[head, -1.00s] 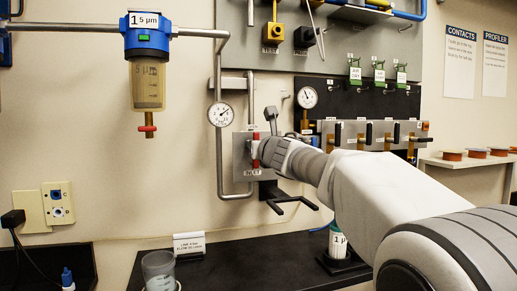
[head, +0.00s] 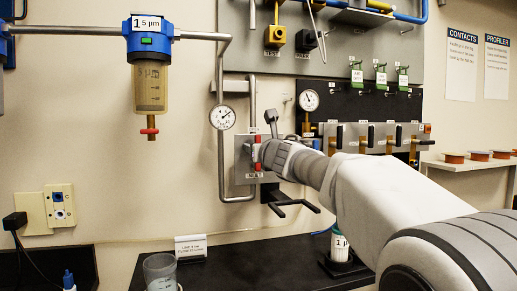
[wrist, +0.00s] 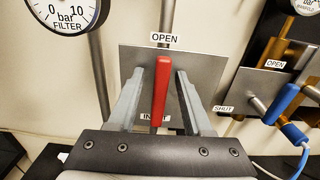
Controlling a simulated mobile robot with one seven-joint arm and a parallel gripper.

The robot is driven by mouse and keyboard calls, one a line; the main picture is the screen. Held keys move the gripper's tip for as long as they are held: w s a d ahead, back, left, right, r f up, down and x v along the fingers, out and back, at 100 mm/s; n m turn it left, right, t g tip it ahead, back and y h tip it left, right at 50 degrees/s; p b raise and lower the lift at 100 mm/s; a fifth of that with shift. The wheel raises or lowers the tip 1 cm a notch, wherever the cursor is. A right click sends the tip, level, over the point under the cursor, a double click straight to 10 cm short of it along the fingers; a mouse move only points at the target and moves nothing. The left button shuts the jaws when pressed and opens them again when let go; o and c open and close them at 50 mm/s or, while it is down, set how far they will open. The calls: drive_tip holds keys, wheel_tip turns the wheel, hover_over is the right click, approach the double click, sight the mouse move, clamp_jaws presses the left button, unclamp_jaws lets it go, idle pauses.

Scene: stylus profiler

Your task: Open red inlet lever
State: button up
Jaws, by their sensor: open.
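The red inlet lever (wrist: 160,90) stands upright in the wrist view, its upper end just below the OPEN label on a grey metal plate (wrist: 205,67). A SHUT label sits at the plate's right edge. The INLET label below is partly hidden by the lever. My gripper (wrist: 160,74) is open, with one finger on each side of the lever and a visible gap on both sides. In the head view the red lever (head: 257,153) shows at the left of my gripper (head: 265,153), which partly covers the plate.
A filter gauge (wrist: 66,12) is at upper left in the wrist view. A blue lever (wrist: 281,103) on another plate is close at right. In the head view, a black bracket (head: 290,206) juts out below the inlet plate, and a grey pipe (head: 221,130) runs at its left.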

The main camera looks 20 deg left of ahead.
drive_tip(key=shift+s+d, duration=0.1)
drive_tip(key=b+v, duration=0.3)
drive_tip(key=v, duration=1.4)
drive_tip(key=shift+s, duration=0.15)
